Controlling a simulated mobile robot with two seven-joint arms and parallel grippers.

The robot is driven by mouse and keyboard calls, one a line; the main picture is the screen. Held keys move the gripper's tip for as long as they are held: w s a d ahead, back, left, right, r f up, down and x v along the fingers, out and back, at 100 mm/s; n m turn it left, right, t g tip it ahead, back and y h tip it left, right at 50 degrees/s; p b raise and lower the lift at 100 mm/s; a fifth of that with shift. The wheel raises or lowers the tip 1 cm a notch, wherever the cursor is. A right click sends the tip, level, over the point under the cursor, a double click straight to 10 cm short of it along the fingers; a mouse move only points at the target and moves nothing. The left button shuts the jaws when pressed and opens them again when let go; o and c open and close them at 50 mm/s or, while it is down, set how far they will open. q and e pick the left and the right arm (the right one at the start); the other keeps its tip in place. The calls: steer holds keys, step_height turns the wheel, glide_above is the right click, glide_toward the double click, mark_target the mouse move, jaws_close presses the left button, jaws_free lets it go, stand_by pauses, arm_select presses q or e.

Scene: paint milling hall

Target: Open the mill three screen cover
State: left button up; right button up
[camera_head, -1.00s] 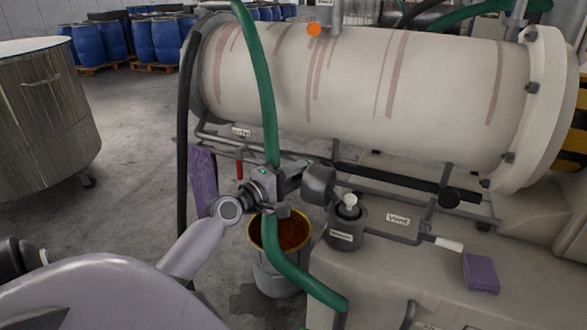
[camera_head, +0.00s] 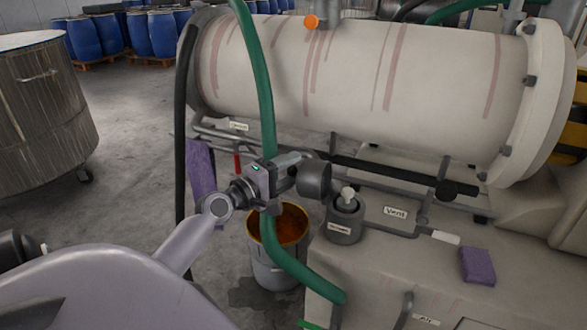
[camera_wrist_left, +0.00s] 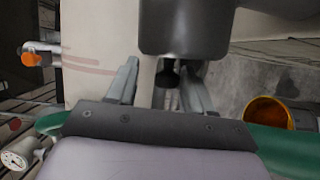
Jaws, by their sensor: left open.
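The large cream mill cylinder (camera_head: 360,75) lies across the upper part of the head view. A short dark grey cylinder (camera_head: 313,179) hangs below it; I cannot tell whether this is the screen cover. It also shows at the top of the left wrist view (camera_wrist_left: 187,25). My right gripper is not in view.
A green hose (camera_head: 266,110) hangs close by my left wrist. A bucket of orange paint (camera_head: 275,272) stands below. Right of the gripper are a white-knobbed pot (camera_head: 345,222), a Vent label (camera_head: 396,212) and a purple block (camera_head: 477,266). Open floor lies left.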

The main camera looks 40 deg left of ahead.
arm_select(q)
steer(key=shift+s+a+b, duration=0.15)
steer(key=shift+s+b, duration=0.05)
steer(key=shift+s, duration=1.2)
steer(key=shift+s+a+b, duration=0.1)
steer(key=shift+s+b, duration=0.1)
steer(key=shift+s, duration=1.2)
